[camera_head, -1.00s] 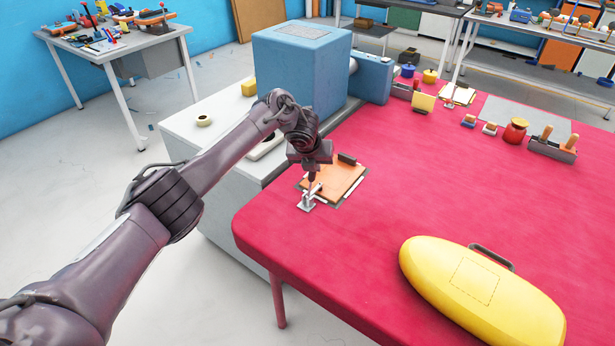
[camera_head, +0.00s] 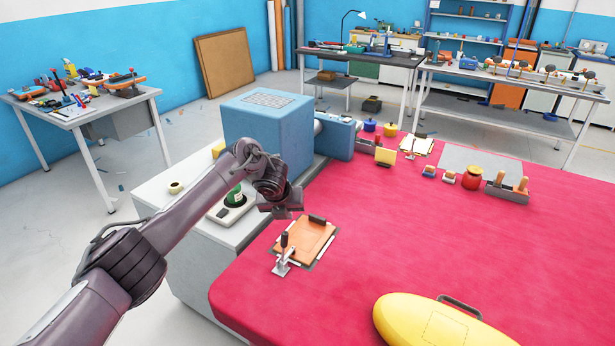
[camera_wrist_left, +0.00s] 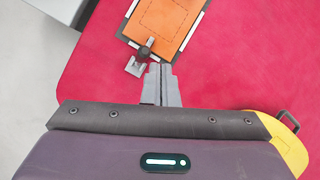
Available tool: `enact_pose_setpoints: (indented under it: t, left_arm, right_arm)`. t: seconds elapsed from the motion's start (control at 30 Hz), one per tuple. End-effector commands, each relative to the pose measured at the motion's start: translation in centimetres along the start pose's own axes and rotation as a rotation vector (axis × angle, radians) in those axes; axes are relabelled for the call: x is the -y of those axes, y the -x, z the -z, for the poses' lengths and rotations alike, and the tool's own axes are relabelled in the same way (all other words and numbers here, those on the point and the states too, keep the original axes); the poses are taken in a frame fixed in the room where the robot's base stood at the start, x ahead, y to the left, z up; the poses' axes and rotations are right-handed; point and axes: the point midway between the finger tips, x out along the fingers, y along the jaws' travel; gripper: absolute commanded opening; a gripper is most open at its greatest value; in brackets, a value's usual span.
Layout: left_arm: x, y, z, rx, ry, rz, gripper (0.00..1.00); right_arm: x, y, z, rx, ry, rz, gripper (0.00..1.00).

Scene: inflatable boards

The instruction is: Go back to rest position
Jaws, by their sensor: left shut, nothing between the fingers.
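My left gripper (camera_head: 283,212) is raised above the red table's left edge, near the blue box. In the left wrist view its two grey fingers (camera_wrist_left: 160,84) are together with nothing between them. An orange board (camera_head: 304,241) lies on the red table (camera_head: 400,230) below and beyond the gripper. A metal toggle clamp (camera_head: 283,262) with a dark handle stands at the board's near-left corner; it also shows in the left wrist view (camera_wrist_left: 138,64), just past the fingertips. My right gripper does not show.
A yellow inflatable board (camera_head: 440,322) with a dark handle lies at the table's front. A large blue box (camera_head: 265,130) stands on a white cabinet (camera_head: 190,240) at the left. Jars, blocks and a grey mat (camera_head: 480,160) sit at the table's far side. The middle is clear.

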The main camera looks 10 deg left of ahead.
Motion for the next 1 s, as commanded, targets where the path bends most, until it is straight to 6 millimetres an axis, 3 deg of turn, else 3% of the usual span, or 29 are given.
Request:
enact_pose_setpoints:
  t: [0.17,0.3,0.4,0.57,0.67,0.77,1.0]
  left_arm:
    - [2.1,-1.6,2.4,0.001,0.054,0.027,0.0]
    - [6.6,-3.8,7.6,0.01,0.236,0.094,0.0]
    - [9.4,-4.3,11.7,0.01,0.443,0.147,0.0]
    - [11.3,-3.2,17.3,-0.009,0.835,0.201,0.0]
    - [10.9,-1.8,20.4,-0.029,1.11,0.209,0.0]
    - [9.3,0.0,23.3,-0.05,1.401,0.192,0.0]
    - [2.7,4.9,29.7,-0.067,2.069,0.063,0.0]
  right_arm:
    - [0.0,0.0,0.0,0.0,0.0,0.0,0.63]
    - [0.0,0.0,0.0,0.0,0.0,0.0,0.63]
    - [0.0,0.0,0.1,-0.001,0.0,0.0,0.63]
    - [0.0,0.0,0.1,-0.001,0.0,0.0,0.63]
    - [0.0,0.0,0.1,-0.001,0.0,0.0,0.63]
    - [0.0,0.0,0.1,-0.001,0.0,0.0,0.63]
    - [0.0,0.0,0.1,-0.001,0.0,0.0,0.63]
